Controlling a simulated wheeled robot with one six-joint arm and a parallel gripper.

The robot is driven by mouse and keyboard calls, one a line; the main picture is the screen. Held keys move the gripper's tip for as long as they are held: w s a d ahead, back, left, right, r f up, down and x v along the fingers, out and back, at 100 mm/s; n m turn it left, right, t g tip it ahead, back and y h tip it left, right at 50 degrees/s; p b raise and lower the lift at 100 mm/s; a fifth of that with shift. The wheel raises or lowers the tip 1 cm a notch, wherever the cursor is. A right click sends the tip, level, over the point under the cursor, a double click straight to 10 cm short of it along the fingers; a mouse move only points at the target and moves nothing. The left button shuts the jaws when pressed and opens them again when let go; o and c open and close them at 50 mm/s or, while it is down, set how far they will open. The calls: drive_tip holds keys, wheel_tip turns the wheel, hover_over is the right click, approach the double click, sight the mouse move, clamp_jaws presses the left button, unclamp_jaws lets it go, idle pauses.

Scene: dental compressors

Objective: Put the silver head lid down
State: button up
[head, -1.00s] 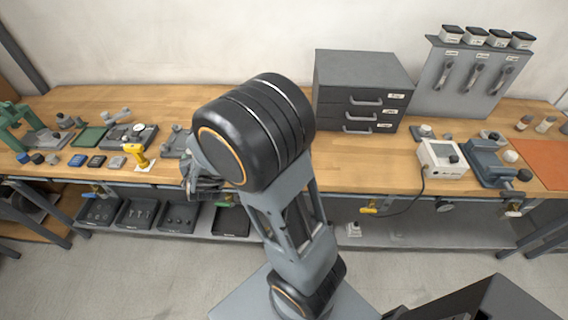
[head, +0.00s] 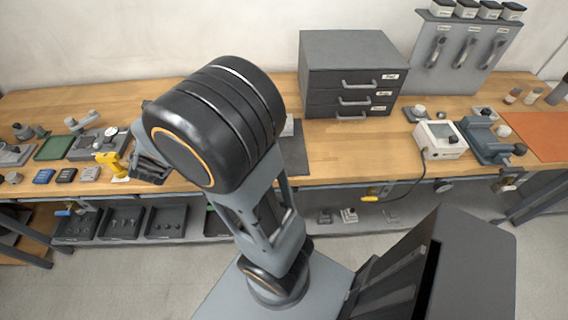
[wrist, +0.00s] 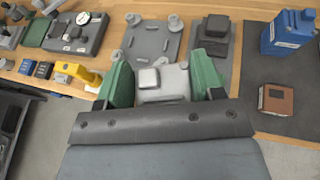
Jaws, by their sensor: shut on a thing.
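The silver head lid (wrist: 176,84) is a pale grey metal plate with a small raised block on it. In the wrist view it sits between the two green finger pads of my gripper (wrist: 163,76), which is shut on it. The lid is over or near the wooden bench's front part; whether it touches the bench cannot be told. In the head view my gripper (head: 150,164) shows at the left of my arm, next to the yellow tool (head: 112,163), and the lid is hidden there.
A grey plate with round knobs (wrist: 151,42) lies just beyond the lid. A dark tray (wrist: 212,32) is beside it. A gauge fixture (wrist: 82,30) is at left.

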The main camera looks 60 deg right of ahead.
drive_tip(key=s+d+r+m+g+h+b, duration=0.1)
drive_tip(key=s+d+m+g+h+b, duration=0.45)
drive_tip(key=s+d+m+g, duration=0.7)
drive_tip(key=s+d+f+m+g+y+b, duration=0.1)
drive_tip(key=s+f+m+g+y+b, duration=0.25)
drive_tip(key=s, duration=0.65)
drive_tip(key=s+m+g+y+b, duration=0.25)
drive_tip(key=s+m+g, duration=0.3)
drive_tip(key=s, duration=0.55)
drive_tip(key=b, duration=0.3)
hover_over(290, 159)
drive_tip(key=shift+g, duration=0.25)
drive_tip(key=f, duration=0.9)
drive_tip(key=shift+s+a+f, duration=0.25)
drive_tip(key=shift+a, duration=0.05)
drive_tip(key=shift+w+d+f, duration=0.15)
drive_tip(key=shift+d+f, duration=0.15)
drive_tip(key=shift+f, duration=1.6)
drive_tip(key=shift+f, duration=0.1)
